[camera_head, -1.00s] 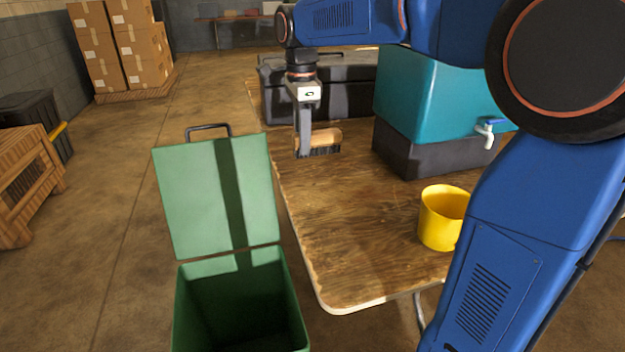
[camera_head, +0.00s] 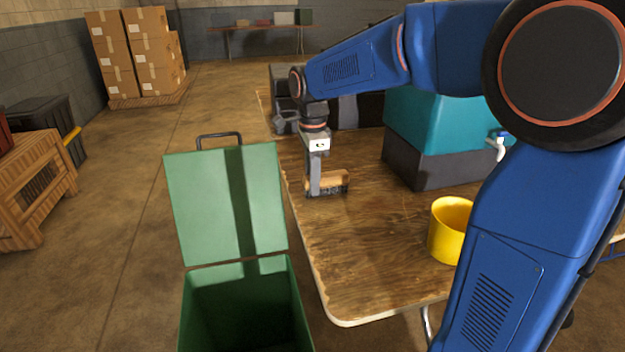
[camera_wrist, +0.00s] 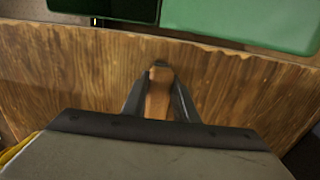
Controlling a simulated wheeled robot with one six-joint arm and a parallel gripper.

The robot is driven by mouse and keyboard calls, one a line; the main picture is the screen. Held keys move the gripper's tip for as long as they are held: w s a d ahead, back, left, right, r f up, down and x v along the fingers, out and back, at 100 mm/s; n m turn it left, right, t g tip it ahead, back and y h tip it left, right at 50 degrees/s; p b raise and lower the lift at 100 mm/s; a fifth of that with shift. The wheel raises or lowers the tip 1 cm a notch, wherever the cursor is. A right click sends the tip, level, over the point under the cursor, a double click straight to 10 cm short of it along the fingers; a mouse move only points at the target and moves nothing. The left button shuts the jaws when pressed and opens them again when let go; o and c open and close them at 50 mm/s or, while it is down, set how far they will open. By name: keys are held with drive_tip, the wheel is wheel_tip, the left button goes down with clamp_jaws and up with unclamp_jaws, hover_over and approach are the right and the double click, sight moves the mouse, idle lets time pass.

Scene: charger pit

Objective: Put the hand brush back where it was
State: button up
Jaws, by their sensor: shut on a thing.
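The hand brush (camera_head: 336,183) has a tan wooden body and dark bristles that point down. My gripper (camera_head: 315,190) is shut on it over the left part of the wooden table (camera_head: 375,262). The bristles look at or just above the table top; I cannot tell if they touch. In the wrist view the brush's wooden body (camera_wrist: 159,95) lies between the two dark fingers of my gripper (camera_wrist: 160,100).
An open green bin (camera_head: 240,270) with its lid up stands left of the table. A yellow cup (camera_head: 447,235), a teal water container (camera_head: 430,125) with a tap and a black case (camera_head: 362,110) are on the table. The table's front middle is clear.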

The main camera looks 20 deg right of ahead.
drive_tip(key=shift+f, duration=0.15)
drive_tip(key=o, duration=1.1)
wheel_tip(320, 180, up, 12)
drive_tip(key=shift+r, duration=0.2)
drive_tip(key=shift+s, duration=0.1)
